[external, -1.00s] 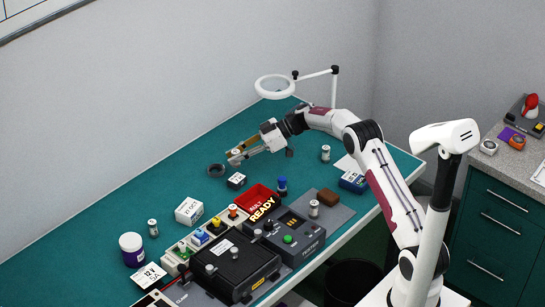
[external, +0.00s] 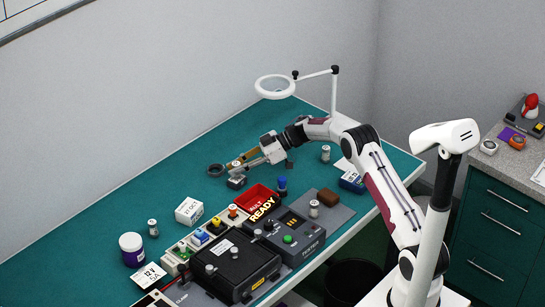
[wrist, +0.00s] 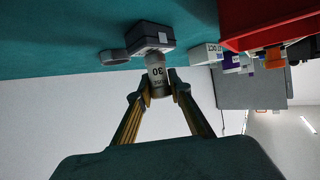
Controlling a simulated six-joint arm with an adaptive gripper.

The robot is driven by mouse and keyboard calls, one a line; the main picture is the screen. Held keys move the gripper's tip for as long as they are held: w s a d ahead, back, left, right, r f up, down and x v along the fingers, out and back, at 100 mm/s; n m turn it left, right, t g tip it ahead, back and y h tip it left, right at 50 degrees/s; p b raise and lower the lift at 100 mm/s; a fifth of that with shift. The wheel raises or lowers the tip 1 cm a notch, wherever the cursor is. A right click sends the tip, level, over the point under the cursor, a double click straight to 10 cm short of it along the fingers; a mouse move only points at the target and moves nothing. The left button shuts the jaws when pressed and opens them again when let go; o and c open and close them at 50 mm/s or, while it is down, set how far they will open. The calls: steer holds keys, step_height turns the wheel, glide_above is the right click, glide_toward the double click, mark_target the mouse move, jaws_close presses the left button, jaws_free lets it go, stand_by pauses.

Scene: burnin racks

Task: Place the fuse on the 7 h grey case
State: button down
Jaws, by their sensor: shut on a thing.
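My gripper (wrist: 159,84) is shut on a grey cylindrical fuse (wrist: 157,70). The fuse's printed 30 appears upside down in the wrist view. A small dark grey case (wrist: 150,35) with a white label is just beyond the fuse in that view; I cannot tell whether they touch. In the external view the case (external: 237,182) sits on the green bench, and my gripper (external: 238,167) is low, right above or behind it. The held fuse is hard to make out there. The case's label is too small to read.
A dark ring (external: 216,170) lies left of the case, and a red bin (external: 261,194) stands to its right in front. Other cylinders stand on the bench (external: 326,154), (external: 153,228). A magnifier lamp (external: 274,87) stands behind.

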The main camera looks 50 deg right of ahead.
steer(key=shift+f, duration=0.15)
steer(key=c, duration=1.8)
jaws_free()
steer(key=shift+c, duration=0.2)
steer(key=shift+r, duration=0.2)
steer(key=v, duration=1.2)
